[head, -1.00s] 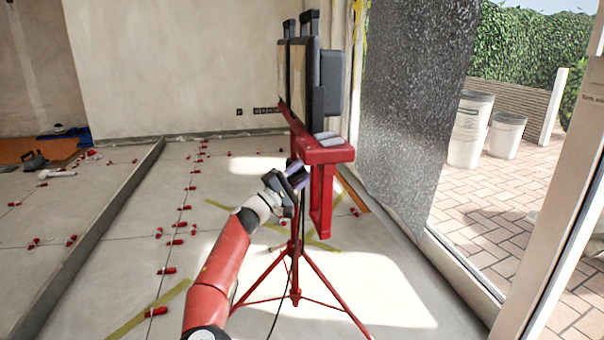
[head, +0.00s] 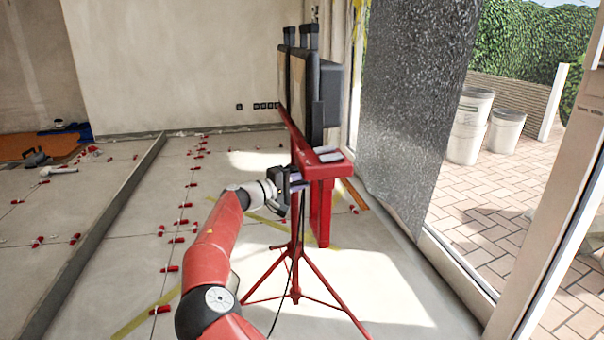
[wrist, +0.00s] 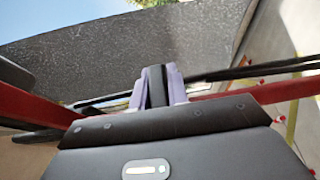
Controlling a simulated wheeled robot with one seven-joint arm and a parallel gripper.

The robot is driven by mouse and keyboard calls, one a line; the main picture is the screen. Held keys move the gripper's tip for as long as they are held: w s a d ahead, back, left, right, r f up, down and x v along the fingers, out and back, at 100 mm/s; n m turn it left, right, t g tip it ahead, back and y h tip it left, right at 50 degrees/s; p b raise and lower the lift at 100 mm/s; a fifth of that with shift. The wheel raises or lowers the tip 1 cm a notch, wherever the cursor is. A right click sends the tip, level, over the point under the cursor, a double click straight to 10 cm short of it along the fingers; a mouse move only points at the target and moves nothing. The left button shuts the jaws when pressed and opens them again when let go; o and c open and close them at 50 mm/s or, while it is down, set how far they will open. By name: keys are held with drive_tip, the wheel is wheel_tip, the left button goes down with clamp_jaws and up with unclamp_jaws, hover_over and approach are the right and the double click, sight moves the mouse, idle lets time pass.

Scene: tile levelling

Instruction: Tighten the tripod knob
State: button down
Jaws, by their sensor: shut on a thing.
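A red tripod (head: 296,258) stands on the tiled floor in the head view, carrying a dark double-panel work light (head: 331,88) on a red crossbar (head: 322,170). My gripper (head: 301,187) is at the tripod's post just below the crossbar, pointing right. In the wrist view, its pale purple fingers (wrist: 158,88) are closed on both sides of a dark upright piece, which looks like the tripod knob (wrist: 156,84). The knob is hidden behind my gripper in the head view. Red bars of the tripod top cross the wrist view.
Several red levelling wedges (head: 168,269) are scattered over the tiles on the left. A dark cable (head: 277,310) hangs down by the tripod legs. A grey speckled sheet (head: 405,100) hangs at the right by the open doorway. White buckets (head: 470,125) stand outside.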

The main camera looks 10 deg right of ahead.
drive_tip(key=c, duration=1.4)
unclamp_jaws()
drive_tip(key=shift+d, duration=0.1)
drive_tip(key=shift+o, duration=0.2)
drive_tip(key=v, duration=0.8)
